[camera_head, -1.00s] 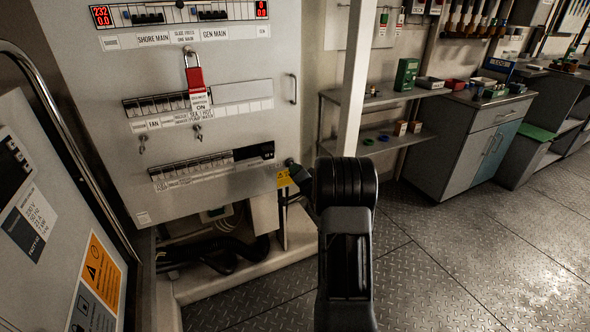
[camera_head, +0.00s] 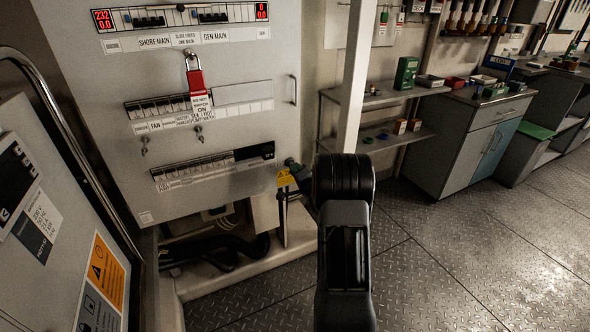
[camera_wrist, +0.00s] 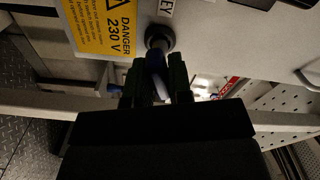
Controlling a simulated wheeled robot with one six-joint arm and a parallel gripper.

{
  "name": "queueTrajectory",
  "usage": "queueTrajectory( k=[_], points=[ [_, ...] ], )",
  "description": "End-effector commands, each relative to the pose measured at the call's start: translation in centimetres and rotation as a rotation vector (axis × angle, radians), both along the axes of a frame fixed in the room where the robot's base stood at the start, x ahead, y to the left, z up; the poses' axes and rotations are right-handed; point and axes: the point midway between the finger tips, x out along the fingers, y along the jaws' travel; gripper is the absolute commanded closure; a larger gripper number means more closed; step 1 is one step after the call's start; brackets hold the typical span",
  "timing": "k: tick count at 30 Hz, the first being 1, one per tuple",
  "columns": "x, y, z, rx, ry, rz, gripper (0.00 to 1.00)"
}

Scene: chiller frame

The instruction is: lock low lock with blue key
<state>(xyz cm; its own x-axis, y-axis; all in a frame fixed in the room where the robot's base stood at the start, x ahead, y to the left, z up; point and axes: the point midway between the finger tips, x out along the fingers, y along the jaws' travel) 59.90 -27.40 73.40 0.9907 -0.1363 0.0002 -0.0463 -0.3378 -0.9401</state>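In the wrist view, a round metal lock (camera_wrist: 160,38) sits in the grey panel beside a yellow "DANGER 230 V" label (camera_wrist: 101,24). A white label ending in "EY" is next to it. A blue key (camera_wrist: 154,58) points at the lock's face; whether its tip is inside is hidden. My gripper (camera_wrist: 160,72) has its dark fingers on both sides of the key and appears shut on it.
A red padlock (camera_head: 196,80) with a tag hangs on the panel (camera_head: 225,60). A pale post (camera_head: 354,80) stands just right of my gripper. Shelves and a cabinet (camera_head: 470,140) stand beyond clear floor.

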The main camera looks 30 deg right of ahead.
Motion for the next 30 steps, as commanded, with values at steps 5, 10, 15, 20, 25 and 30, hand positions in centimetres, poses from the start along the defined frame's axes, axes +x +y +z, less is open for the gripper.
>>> queueTrajectory(
  k=[5,10,15,20,25,30],
  points=[
    [0.0,-0.01,0.04,0.007,-0.001,0.0,0.81],
    [0.0,0.0,0.21,0.088,-0.011,0.0,0.81],
    [0.0,0.0,0.16,0.183,-0.024,0.001,0.81],
    [0.0,0.01,0.05,0.234,-0.031,0.0,0.81],
    [0.0,0.0,0.0,0.241,-0.033,0.0,0.74],
    [0.0,0.0,0.0,0.24,-0.033,0.0,0.58]
  ],
)
